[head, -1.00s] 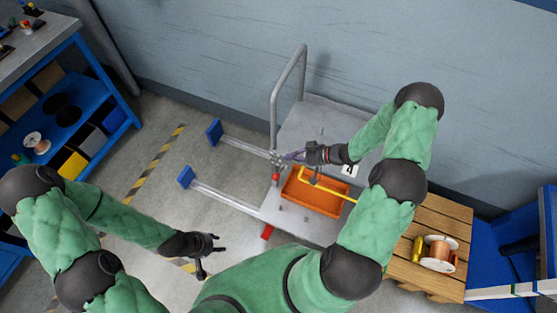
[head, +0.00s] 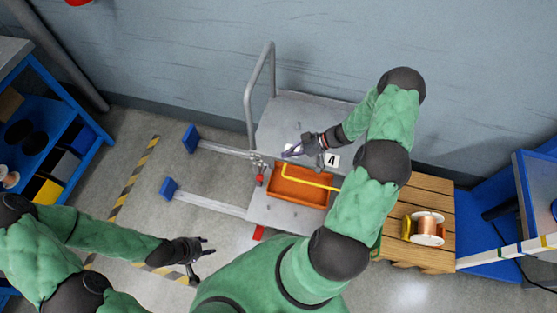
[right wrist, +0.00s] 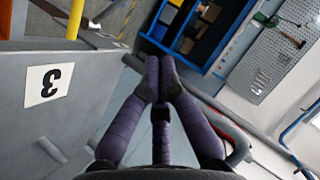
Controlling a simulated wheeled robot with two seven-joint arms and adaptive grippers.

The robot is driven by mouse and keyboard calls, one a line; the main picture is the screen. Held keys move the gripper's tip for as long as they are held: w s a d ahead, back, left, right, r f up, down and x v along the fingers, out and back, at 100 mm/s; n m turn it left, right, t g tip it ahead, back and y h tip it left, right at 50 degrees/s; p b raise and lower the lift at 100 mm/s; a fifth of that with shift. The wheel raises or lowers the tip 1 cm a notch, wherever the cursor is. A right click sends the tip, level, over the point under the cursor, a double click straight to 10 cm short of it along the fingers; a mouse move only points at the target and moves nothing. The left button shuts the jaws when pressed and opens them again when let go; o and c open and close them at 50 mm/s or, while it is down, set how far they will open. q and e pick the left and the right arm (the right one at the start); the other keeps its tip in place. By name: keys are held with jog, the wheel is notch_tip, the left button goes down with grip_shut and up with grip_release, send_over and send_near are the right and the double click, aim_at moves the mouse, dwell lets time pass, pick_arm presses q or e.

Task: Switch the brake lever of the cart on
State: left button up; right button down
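The grey cart (head: 285,212) stands against the wall with its tube handle (head: 248,92) at its left end. A small red knob (head: 260,179) on metal fittings sits at the cart's left edge, and a red part (head: 258,233) sits low at its front corner. I cannot tell for sure which is the brake lever. My right gripper (head: 287,153) is above the platform, to the right of and behind the knob, apart from it. In the right wrist view its purple fingers (right wrist: 160,72) are together with nothing visible between them. My left gripper (head: 206,260) is open and empty over the floor.
An orange tray (head: 298,203) with a yellow bar (head: 313,182) lies on the cart. A pallet (head: 428,190) with a copper spool (head: 429,222) is at the right. Two rails with blue ends (head: 190,137) extend left. Blue shelving (head: 60,130) stands at far left. Floor between is clear.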

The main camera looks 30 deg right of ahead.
jog(key=b, duration=0.3)
send_over(263, 172)
jog(key=s+d, duration=0.1)
jog(key=d, duration=0.1)
notch_tip(263, 172, down, 5)
jog(key=a+f, duration=0.1)
jog(key=s+a+f+b, duration=0.1)
jog(key=shift+s+f, duration=0.2)
jog(key=shift+f, duration=0.2)
jog(key=shift+a, duration=0.1)
jog(key=shift+s+a+f, duration=0.15)
jog(key=shift+s+f, duration=0.05)
jog(key=shift+f, duration=0.05)
